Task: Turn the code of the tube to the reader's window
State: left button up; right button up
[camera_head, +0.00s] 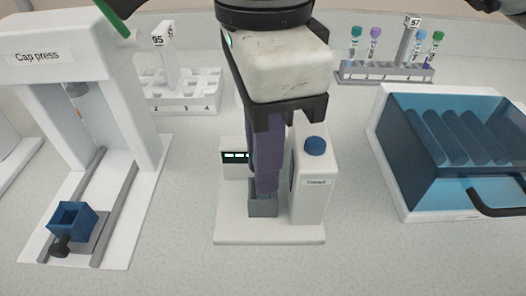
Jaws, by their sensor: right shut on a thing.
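The reader (228,226) is a white base in the middle, with a small lit display (236,156) at its left and a white block (312,190) with a blue knob at its right. A dark narrow opening shows on the block's left side. My right gripper (265,182) comes down from above, its purplish fingers pointing down into the reader's grey square holder (262,209). It is shut on the tube, which the fingers almost fully hide. I cannot see the tube's code or which way it faces. My left gripper is not in view.
A cap press (36,57) with a blue block (72,221) stands at the left. A white numbered rack (185,105) is behind it. A rack (385,75) with several capped tubes stands at the back right, before it a blue-lidded box (393,195). The front counter is clear.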

jog(key=shift+f, duration=0.1)
jog(key=o, duration=0.9)
notch_tip(320, 180, up, 10)
jog(key=shift+r+p, duration=0.15)
jog(key=shift+p, duration=0.6)
